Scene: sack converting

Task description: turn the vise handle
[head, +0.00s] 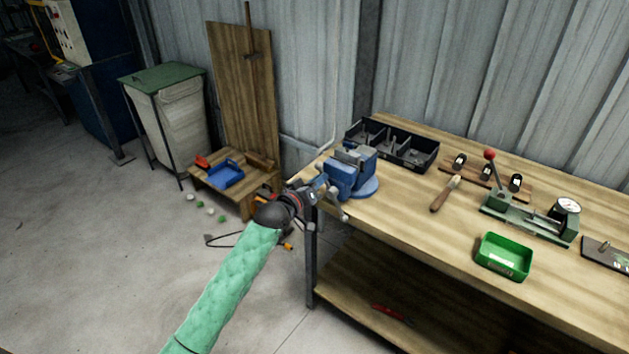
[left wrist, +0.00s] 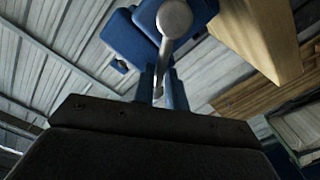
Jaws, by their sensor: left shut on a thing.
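The blue vise (head: 346,178) is fixed at the left end of the wooden workbench. Its metal handle (head: 338,206) hangs at the front of the vise, with a round end low on the right. My left gripper (head: 318,192), on the green-sleeved arm, is at the front of the vise and shut on the handle. In the left wrist view, the handle (left wrist: 175,22) shows a large round knob and a bar running down between the two blue fingers (left wrist: 163,88). The blue vise body (left wrist: 130,38) is behind it. My right gripper is not in view.
The workbench (head: 405,215) carries a black divided bin (head: 415,153), a wooden-handled tool (head: 444,195), a green tray (head: 503,257) and a green press with a dial (head: 530,218). A low wooden stand (head: 236,195) is behind my left arm. Open floor lies left.

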